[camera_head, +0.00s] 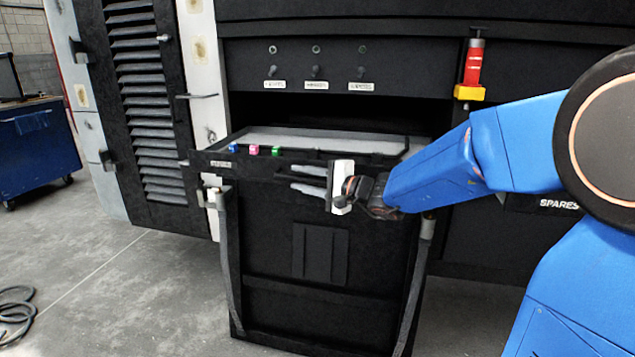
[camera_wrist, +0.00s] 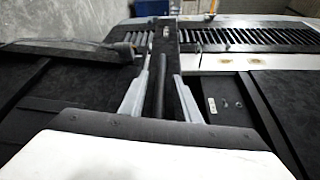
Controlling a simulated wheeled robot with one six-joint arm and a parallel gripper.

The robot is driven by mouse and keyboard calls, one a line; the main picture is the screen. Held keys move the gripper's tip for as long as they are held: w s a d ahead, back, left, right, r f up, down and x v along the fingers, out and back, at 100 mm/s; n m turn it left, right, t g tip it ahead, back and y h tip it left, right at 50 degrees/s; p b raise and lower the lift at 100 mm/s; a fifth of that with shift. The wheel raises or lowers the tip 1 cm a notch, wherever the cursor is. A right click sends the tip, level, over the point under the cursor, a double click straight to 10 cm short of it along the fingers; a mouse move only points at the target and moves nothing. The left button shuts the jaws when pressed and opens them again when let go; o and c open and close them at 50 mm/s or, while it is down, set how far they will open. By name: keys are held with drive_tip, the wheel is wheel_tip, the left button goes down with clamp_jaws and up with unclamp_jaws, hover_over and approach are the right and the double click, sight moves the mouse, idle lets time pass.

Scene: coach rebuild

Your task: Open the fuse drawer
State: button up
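The fuse drawer (camera_head: 318,143) stands pulled out of the black cabinet in the head view. Its pale inner floor shows behind the front edge. Small blue, pink and green blocks (camera_head: 254,149) sit along that edge at left. A small label on the front is too small to read surely. My gripper (camera_head: 309,179) is at the right part of the drawer front, fingers pointing left. In the wrist view its two grey fingers (camera_wrist: 163,92) stand either side of a dark bar (camera_wrist: 160,85), apparently the drawer's handle, with gaps visible on both sides.
Toggle switches (camera_head: 316,71) sit above the drawer. A red and yellow device (camera_head: 472,70) hangs at right, above a SPARES label (camera_head: 558,204). A louvred door (camera_head: 150,100) stands left of the drawer. Grey floor (camera_head: 120,290) is open at left, with a black cable (camera_head: 15,312).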

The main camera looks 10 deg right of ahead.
drive_tip(key=v, duration=1.7)
drive_tip(key=s+a+f+n+g+h, duration=0.1)
drive_tip(key=s+a+f+n+g, duration=0.1)
drive_tip(key=s+f+g, duration=0.3)
drive_tip(key=s+a+f+n+h, duration=0.1)
drive_tip(key=s+a+f+n, duration=0.15)
drive_tip(key=s, duration=0.45)
drive_tip(key=s+a+f+n+g+h, duration=0.1)
drive_tip(key=s+f+n+g, duration=0.2)
drive_tip(key=s, duration=0.3)
drive_tip(key=s+d+f+n+h, duration=0.4)
drive_tip(key=s+d+h, duration=0.4)
drive_tip(key=d, duration=0.3)
drive_tip(key=shift+s+d+f+h, duration=0.25)
drive_tip(key=shift+s+f+h, duration=0.05)
drive_tip(key=shift+s, duration=0.2)
